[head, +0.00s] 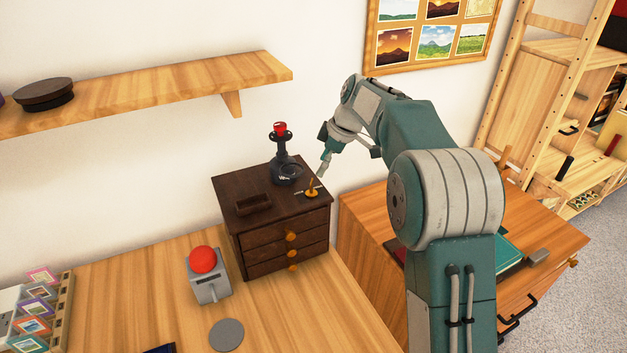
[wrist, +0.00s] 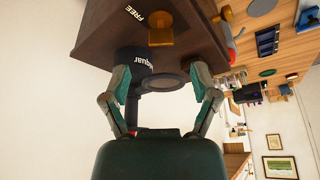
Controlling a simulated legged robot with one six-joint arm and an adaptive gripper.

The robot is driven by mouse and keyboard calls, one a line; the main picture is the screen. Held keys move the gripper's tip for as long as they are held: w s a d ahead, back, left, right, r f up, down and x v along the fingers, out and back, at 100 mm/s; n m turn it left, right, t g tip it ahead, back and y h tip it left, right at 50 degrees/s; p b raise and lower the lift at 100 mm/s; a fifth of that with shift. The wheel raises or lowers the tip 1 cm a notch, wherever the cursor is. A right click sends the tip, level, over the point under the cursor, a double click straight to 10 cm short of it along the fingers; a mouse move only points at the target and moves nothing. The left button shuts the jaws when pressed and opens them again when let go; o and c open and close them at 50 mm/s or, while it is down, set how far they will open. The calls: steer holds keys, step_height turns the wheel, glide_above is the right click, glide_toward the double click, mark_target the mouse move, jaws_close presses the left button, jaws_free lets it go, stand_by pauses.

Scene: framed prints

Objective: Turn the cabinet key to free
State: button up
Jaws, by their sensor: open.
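The cabinet (head: 285,222) is a small dark-brown chest with three drawers and orange knobs. The gold-orange key (head: 312,190) stands on the right part of its top, with small markings beside it. In the wrist view the cabinet (wrist: 97,38) fills the upper part and the key (wrist: 161,32) is near the top middle, right of a white "FREE" label (wrist: 133,15). I cannot tell which mark the key points to. My gripper (head: 323,166) is above the cabinet's right back side, near the key. In the wrist view my gripper (wrist: 160,73) is open, with nothing between its fingers touching them clearly.
A black device with a red top (head: 284,165) stands at the cabinet's back, close to my gripper. A red button (head: 203,260) stands left in front. A wooden shelf (head: 150,95) hangs at back left.

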mark_target(312, 181)
steer(key=x, duration=0.6)
steer(key=shift+a+f, duration=0.25)
jaws_close()
